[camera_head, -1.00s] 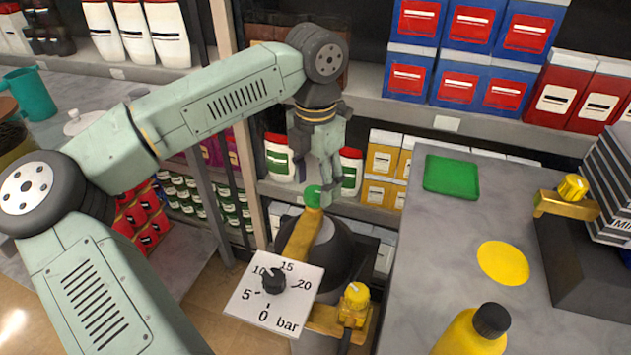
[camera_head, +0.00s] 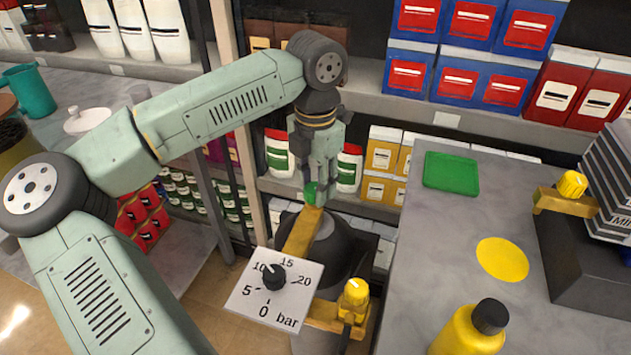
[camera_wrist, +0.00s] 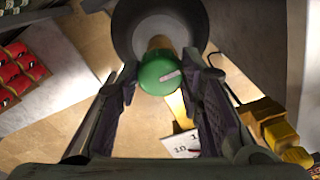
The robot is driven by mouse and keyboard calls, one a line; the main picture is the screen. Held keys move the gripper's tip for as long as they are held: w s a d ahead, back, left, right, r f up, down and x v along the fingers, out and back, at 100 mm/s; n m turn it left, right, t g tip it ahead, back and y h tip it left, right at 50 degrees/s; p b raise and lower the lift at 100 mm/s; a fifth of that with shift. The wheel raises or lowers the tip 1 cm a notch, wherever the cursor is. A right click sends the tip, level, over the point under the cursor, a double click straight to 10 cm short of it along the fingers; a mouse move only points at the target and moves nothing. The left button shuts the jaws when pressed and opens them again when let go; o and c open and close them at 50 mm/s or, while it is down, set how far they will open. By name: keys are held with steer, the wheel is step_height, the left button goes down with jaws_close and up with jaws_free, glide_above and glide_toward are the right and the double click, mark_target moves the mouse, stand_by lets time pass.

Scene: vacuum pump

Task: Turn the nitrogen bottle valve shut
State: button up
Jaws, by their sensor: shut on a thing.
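The green nitrogen bottle valve knob (camera_head: 309,193) sits on top of the dark grey bottle (camera_head: 335,255), by a yellow pipe. It also shows in the wrist view (camera_wrist: 158,75), round with a pale mark on top. My gripper (camera_head: 314,188) points straight down over the bottle and is shut on the knob. In the wrist view my gripper (camera_wrist: 161,78) has one finger on each side of the knob. In the head view the fingers partly hide the knob.
A white gauge plate (camera_head: 292,301) with a black dial stands in front of the bottle, beside a yellow valve (camera_head: 354,296). A grey counter (camera_head: 430,235) at right carries a green pad (camera_head: 451,174) and a yellow bottle (camera_head: 466,333). Stocked shelves stand behind.

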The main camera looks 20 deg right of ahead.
steer(key=shift+c, duration=1.3)
steer(key=shift+f+m+b, duration=0.15)
steer(key=shift+m+b, duration=0.8)
steer(key=shift+m, duration=0.15)
steer(key=m+b, duration=0.2)
steer(key=m, duration=0.4)
steer(key=shift+s, duration=0.1)
steer(key=m+b, duration=0.1)
steer(key=m, duration=0.3)
steer(key=shift+m, duration=0.4)
steer(key=m, duration=0.4)
steer(key=shift+s+m+b, duration=0.1)
steer(key=shift+m+b, duration=0.3)
steer(key=shift+r, duration=0.2)
